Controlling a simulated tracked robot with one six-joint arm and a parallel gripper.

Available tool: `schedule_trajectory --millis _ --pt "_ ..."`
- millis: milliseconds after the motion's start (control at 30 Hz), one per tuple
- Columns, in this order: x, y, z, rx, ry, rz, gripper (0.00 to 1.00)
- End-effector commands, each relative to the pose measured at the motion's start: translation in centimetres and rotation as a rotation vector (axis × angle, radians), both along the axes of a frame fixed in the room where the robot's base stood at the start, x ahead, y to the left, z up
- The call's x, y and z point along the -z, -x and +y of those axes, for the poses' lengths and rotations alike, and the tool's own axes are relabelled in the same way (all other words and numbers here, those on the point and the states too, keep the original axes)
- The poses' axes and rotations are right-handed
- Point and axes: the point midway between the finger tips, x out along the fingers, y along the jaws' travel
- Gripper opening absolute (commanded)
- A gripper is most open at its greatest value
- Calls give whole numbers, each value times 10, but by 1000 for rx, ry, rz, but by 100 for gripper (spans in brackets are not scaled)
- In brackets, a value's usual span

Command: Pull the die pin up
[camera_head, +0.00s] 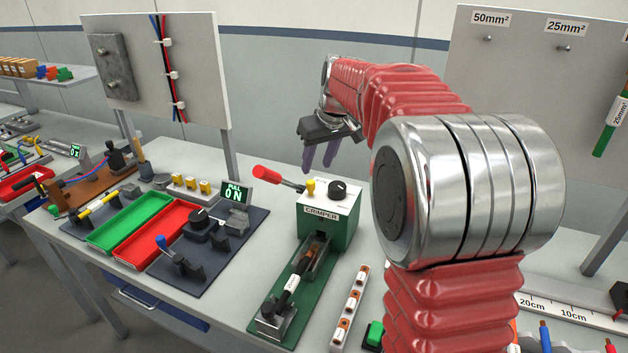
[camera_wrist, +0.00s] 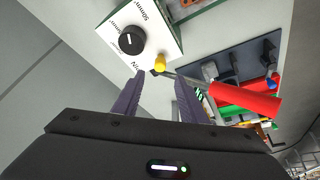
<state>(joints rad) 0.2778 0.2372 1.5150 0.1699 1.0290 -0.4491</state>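The crimper (camera_head: 328,222) is a green box with a white top, standing in the middle of the bench. A small yellow pin (camera_head: 310,187), which I take for the die pin, stands on its top beside a black knob (camera_head: 338,189). In the wrist view the yellow pin (camera_wrist: 160,62) shows just beyond the fingertips, in line with the gap between them. My gripper (camera_head: 321,160) has purple fingers and hangs above and behind the crimper, apart from the pin. In the wrist view my gripper (camera_wrist: 160,77) is open with nothing between its fingers.
A red-handled lever (camera_head: 275,178) sticks out left of the crimper, and its red handle (camera_wrist: 245,101) lies close to the right finger in the wrist view. Green (camera_head: 130,219) and red trays (camera_head: 152,236) and a pull tester (camera_head: 205,240) stand to the left.

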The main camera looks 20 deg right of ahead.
Motion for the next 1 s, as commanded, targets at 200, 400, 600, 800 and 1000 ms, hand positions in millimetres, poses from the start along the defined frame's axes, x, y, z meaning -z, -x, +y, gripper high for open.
schedule_trajectory --millis 200,400,600,800,1000 --pt "33 -13 2 0 -1 3 39" --pt "61 -24 3 1 -1 4 39" --pt "76 -30 3 1 0 2 39" --pt "78 -32 3 1 0 1 39" --pt "78 -31 3 1 0 1 34"
